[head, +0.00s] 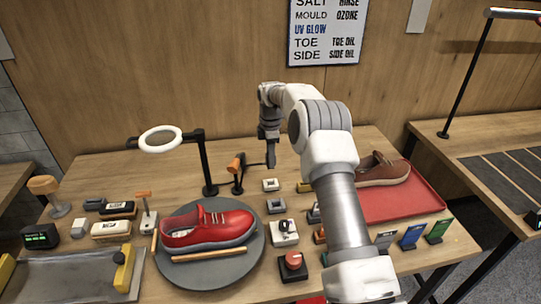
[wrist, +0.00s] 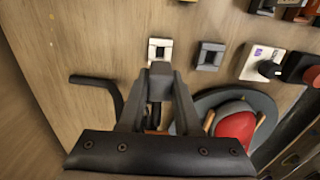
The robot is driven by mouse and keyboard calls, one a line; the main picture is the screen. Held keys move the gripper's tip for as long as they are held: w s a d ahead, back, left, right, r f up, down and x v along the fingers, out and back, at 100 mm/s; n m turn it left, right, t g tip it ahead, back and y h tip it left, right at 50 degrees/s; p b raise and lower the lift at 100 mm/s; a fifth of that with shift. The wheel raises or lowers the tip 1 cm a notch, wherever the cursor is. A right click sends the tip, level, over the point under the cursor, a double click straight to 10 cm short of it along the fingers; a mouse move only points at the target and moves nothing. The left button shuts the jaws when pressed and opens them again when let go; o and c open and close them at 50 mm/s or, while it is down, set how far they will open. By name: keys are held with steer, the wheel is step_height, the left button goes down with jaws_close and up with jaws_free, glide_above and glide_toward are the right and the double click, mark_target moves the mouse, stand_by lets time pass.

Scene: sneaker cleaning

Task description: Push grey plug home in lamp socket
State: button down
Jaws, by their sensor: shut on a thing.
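My gripper (head: 270,162) points down over the back middle of the table. In the wrist view its fingers (wrist: 160,85) close together on a small grey piece, which looks like the grey plug (wrist: 160,69). I cannot tell whether plug and socket touch.
A darker grey block (head: 276,206) and a white box with a black knob (head: 285,232) stand nearer. A ring lamp (head: 160,138) and an orange-topped stand (head: 236,164) are left of my gripper. A red sneaker (head: 205,228) lies on a round grey turntable (head: 190,280).

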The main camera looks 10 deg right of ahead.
stand_by(0.4)
steer(key=shift+f+b, duration=1.3)
steer(key=shift+f, duration=1.65)
steer(key=shift+f+b, duration=0.65)
steer(key=shift+f, duration=0.7)
steer(key=c, duration=0.5)
jaws_free()
step_height(320, 180, up, 17)
steer(key=shift+f+p, duration=0.15)
steer(key=shift+p, duration=0.5)
steer(key=shift+r, duration=0.4)
